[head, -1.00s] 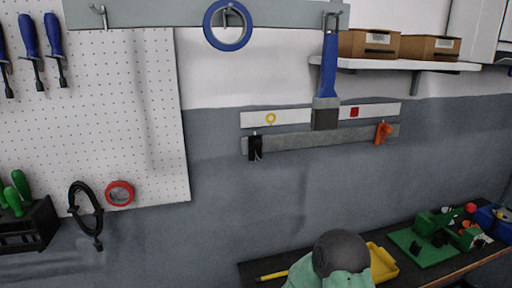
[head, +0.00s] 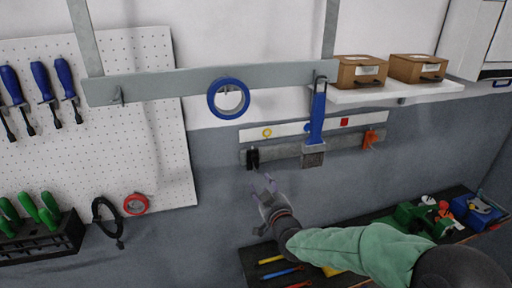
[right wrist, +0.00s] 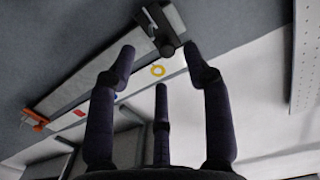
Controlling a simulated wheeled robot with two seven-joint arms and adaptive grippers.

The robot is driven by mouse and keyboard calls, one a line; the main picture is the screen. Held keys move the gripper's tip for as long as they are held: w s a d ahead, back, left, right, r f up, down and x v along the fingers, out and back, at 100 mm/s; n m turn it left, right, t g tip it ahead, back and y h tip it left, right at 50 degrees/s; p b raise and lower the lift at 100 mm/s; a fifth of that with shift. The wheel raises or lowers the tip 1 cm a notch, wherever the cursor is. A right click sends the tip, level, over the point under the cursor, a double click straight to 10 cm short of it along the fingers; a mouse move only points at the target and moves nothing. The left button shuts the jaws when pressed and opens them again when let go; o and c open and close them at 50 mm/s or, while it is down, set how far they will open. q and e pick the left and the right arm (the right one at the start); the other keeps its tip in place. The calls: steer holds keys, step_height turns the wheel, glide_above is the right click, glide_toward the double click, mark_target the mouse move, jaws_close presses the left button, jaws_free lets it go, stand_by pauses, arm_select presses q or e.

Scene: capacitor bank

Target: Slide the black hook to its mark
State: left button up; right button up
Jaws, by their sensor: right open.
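The black hook (head: 252,158) sits at the left end of a grey rail (head: 286,151) on the wall. Above the rail, a white strip (head: 290,129) carries a yellow ring mark (head: 267,132), a blue mark (head: 307,127) partly behind a brush, and a red square mark (head: 344,121). My right gripper (head: 265,183) is open and empty, just below the hook and apart from it. In the right wrist view the black hook (right wrist: 165,36) shows beyond my spread fingers (right wrist: 160,62), with the yellow ring near it. My left gripper is out of view.
An orange hook (head: 371,138) sits at the rail's right end. A blue-handled brush (head: 317,112) hangs in front of the rail's middle. Blue tape (head: 212,99) hangs above. A shelf with brown boxes (head: 361,71) is at upper right. A bench with parts lies below.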

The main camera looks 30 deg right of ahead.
mark_target(256, 159)
steer(key=shift+h, duration=0.4)
steer(key=w+d+r+p, duration=0.1)
steer(key=w, duration=0.2)
steer(key=w+d+r+p, duration=0.1)
steer(key=w, duration=0.2)
steer(key=w+d+r+p, duration=0.1)
steer(key=w, duration=0.3)
steer(key=shift+w+d+r+p, duration=0.1)
steer(key=shift+d+r+p, duration=0.05)
steer(key=shift+p, duration=0.2)
steer(key=shift+r, duration=0.1)
jaws_close()
